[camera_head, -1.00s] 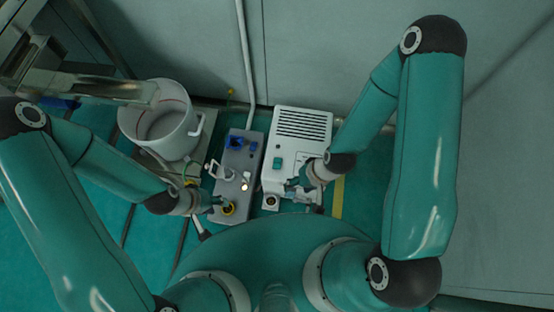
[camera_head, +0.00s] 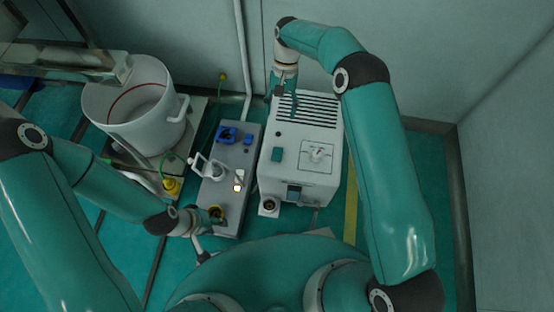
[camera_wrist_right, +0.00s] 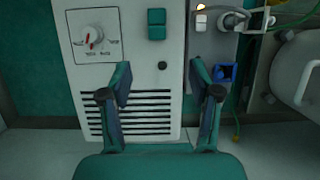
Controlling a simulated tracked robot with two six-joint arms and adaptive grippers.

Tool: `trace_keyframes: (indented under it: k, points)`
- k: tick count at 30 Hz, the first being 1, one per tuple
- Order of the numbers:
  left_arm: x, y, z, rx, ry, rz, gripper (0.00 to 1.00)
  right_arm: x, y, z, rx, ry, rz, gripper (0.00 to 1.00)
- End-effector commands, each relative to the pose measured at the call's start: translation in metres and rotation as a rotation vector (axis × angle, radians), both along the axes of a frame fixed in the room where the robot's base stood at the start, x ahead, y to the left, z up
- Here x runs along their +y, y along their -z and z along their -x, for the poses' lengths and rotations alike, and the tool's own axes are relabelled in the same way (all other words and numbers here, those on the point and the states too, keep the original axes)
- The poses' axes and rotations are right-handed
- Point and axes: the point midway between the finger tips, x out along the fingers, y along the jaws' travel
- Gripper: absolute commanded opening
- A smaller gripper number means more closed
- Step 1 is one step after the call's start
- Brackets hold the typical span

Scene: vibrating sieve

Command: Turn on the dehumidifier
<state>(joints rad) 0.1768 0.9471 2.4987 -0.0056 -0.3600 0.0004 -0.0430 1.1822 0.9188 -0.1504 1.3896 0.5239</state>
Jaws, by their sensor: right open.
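The dehumidifier appears to be the white box (camera_head: 333,165) with dark vent slots, right of the grey box. On its top are a dial (camera_head: 317,153) and a green rocker switch (camera_head: 305,152). The dial (camera_wrist_right: 92,36) and the switch (camera_wrist_right: 156,23) also show in the right wrist view. My right gripper (camera_head: 284,98) is over the vented back end, away from the switch. Its fingers (camera_wrist_right: 160,75) are apart and empty.
The grey control box (camera_head: 228,187) with blue sockets and a small lit lamp stands close left of the white box. A white pot (camera_head: 150,130) is further left. A wall (camera_head: 400,60) rises behind. Green floor is free to the right.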

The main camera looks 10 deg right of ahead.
Motion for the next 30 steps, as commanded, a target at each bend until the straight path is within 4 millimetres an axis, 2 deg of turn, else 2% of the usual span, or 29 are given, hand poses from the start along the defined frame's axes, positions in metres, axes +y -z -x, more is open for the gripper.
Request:
trace_keyframes:
  k: [1, 6, 11, 24, 30]
  points:
    - [0.0, 0.013, 0.0, -0.001, 0.0, 0.0, 0.4, 0.0, 0.005, -0.003, 0.007, 0.007, 0.011, 0.62]
    - [0.0, 0.018, 0.0, -0.001, 0.0, 0.0, 0.4, -0.002, 0.0, -0.003, 0.03, 0.02, 0.029, 0.62]
    - [0.0, 0.022, 0.0, -0.001, 0.0, 0.0, 0.4, -0.001, 0.014, 0.003, 0.033, 0.02, 0.03, 0.62]
    - [0.0, 0.046, 0.0, 0.0, 0.0, 0.0, 0.4, 0.013, 0.099, 0.036, 0.032, 0.02, 0.028, 0.62]
    - [0.0, 0.054, 0.0, 0.0, 0.0, 0.0, 0.4, 0.017, 0.131, 0.048, 0.032, 0.021, 0.029, 0.62]
